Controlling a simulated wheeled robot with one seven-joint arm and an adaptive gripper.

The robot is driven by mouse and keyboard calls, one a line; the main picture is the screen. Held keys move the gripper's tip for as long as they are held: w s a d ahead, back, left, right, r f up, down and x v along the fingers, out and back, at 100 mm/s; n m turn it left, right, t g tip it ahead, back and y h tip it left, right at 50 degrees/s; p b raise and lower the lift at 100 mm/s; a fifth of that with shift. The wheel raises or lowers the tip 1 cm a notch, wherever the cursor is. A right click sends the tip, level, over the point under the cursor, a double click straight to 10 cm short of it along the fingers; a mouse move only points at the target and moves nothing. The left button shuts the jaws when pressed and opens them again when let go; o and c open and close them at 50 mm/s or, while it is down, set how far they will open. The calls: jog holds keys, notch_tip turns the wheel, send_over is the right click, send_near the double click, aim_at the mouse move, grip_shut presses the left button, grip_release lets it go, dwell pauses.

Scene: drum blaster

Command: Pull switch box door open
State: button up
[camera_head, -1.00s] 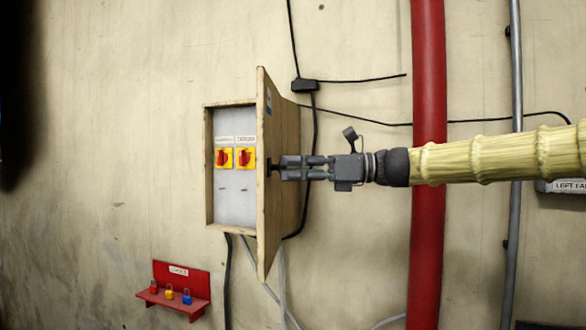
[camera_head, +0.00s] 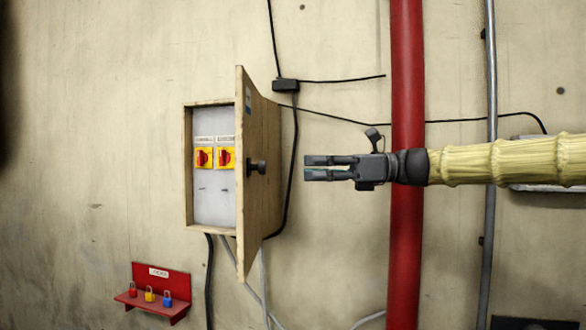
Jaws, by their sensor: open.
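The switch box (camera_head: 188,165) is a wooden box on the wall with a pale panel inside. Its wooden door (camera_head: 262,200) is hinged at the right and stands open, sticking out from the wall. Two yellow-and-red switches (camera_head: 215,157) show on the panel. A dark knob (camera_head: 257,167) sits on the outer face of the door. My gripper (camera_head: 305,168) is open and empty, to the right of the knob and pointing left at it, with a clear gap between them.
A red pipe (camera_head: 406,250) and a grey pipe (camera_head: 490,220) run vertically, behind my arm. Black cables run along the wall from a small junction box (camera_head: 285,85). A red rack (camera_head: 160,285) with padlocks hangs at the lower left.

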jog(key=d, duration=0.3)
jog(key=shift+d, duration=0.15)
dwell(0.3)
